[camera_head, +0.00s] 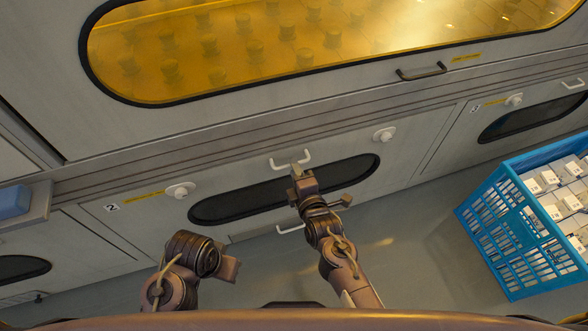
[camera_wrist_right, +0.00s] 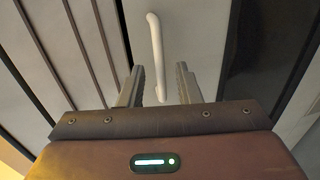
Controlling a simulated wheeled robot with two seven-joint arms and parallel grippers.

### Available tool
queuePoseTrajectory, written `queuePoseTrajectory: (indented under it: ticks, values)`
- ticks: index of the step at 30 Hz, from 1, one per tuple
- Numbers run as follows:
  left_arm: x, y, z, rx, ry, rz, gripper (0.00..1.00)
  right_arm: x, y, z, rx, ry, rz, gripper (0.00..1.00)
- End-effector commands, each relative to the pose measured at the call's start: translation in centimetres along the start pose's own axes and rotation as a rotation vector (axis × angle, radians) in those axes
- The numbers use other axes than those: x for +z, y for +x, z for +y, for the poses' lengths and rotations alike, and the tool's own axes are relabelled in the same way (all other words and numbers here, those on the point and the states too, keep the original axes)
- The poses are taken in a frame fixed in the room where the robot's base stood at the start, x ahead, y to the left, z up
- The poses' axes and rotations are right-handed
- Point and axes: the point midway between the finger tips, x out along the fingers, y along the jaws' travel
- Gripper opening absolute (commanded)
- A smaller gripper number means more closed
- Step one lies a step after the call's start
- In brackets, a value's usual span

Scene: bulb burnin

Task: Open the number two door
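The number two door (camera_head: 345,155) is a grey panel with a dark oval window (camera_head: 245,200) and a "2" label (camera_head: 112,208) at its left. It looks closed. A white bar handle (camera_head: 281,163) is on its upper edge, and a second handle (camera_head: 290,229) is below the window. My right gripper (camera_head: 297,170) is at the upper handle. In the right wrist view the handle (camera_wrist_right: 156,50) runs between the two open fingers, with gaps on both sides. My left gripper (camera_head: 231,269) is low and to the left, away from the door handles; its fingers are not clear.
White round knobs sit at the door's upper left (camera_head: 180,190) and upper right (camera_head: 383,134). A blue crate (camera_head: 505,245) of small white boxes stands on the floor at right. Above is a yellow-lit window (camera_head: 230,45) with a dark handle (camera_head: 421,72).

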Motion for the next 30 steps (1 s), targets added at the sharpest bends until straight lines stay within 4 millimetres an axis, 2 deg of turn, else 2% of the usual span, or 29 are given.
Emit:
queuePoseTrajectory:
  ticks: [4, 13, 20, 30]
  values:
    - [-0.10, -0.13, 0.21, 0.003, 0.006, 0.012, 0.36, 0.05, 1.26, -0.10, -0.001, 0.001, -0.001, 0.31]
    - [-0.18, -0.29, 0.26, 0.003, 0.008, 0.017, 0.36, 0.02, 1.47, -0.05, -0.001, 0.002, 0.000, 0.31]
    - [-0.20, -0.29, 0.25, 0.003, 0.007, 0.017, 0.36, 0.02, 1.46, -0.06, -0.002, 0.001, 0.000, 0.01]
    - [-0.21, -0.21, 0.24, 0.003, 0.007, 0.018, 0.36, 0.07, 1.43, -0.15, -0.001, 0.001, 0.000, 0.00]
